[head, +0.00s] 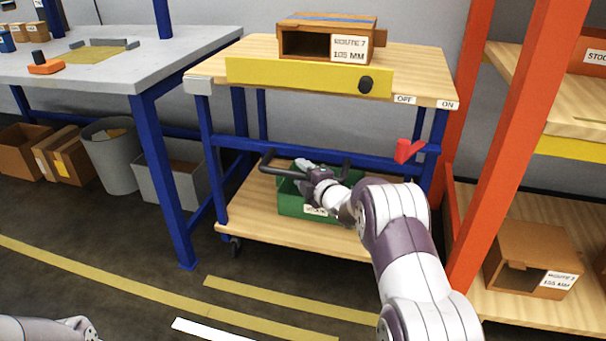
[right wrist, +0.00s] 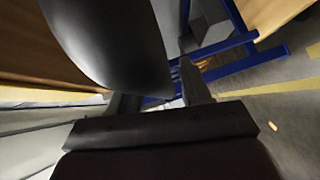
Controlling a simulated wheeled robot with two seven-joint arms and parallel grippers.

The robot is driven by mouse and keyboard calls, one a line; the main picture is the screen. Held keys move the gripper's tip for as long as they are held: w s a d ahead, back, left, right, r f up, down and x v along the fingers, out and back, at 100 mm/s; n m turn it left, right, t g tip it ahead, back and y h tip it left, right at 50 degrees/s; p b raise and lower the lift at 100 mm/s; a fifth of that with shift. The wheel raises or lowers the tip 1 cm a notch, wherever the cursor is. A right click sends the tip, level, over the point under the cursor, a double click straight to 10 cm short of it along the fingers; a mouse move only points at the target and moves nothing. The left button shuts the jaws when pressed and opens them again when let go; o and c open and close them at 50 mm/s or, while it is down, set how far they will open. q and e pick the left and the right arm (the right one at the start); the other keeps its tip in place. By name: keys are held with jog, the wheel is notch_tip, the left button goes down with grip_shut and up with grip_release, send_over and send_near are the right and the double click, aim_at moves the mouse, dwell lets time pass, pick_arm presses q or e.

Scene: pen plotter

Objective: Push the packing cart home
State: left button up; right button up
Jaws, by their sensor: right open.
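The packing cart has a wooden top (head: 430,72), blue legs, a lower wooden shelf (head: 250,215) and casters, and stands between the grey bench and the orange rack. A dark handle bar (head: 272,163) runs along its near side at mid height. My right gripper (head: 303,173) is open at this bar, over the green bin (head: 291,203); its fingers (right wrist: 160,95) show in the right wrist view, with a large dark rounded shape (right wrist: 110,40) close by. I cannot tell whether they touch the bar. A red lever (head: 407,150) sits at the cart's right side, below OFF and ON labels. My left gripper is out of view.
A cardboard box marked ROUTE 7 (head: 305,38) stands on the cart top. The orange rack (head: 505,130) is close on the right, the grey bench (head: 150,65) on the left. Yellow lines (head: 290,300) and a white line (head: 215,328) mark the open floor in front.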

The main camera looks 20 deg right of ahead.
jog(key=p+v, duration=0.5)
jog(key=v, duration=0.7)
jog(key=shift+s, duration=0.35)
jog(key=shift+d, duration=0.1)
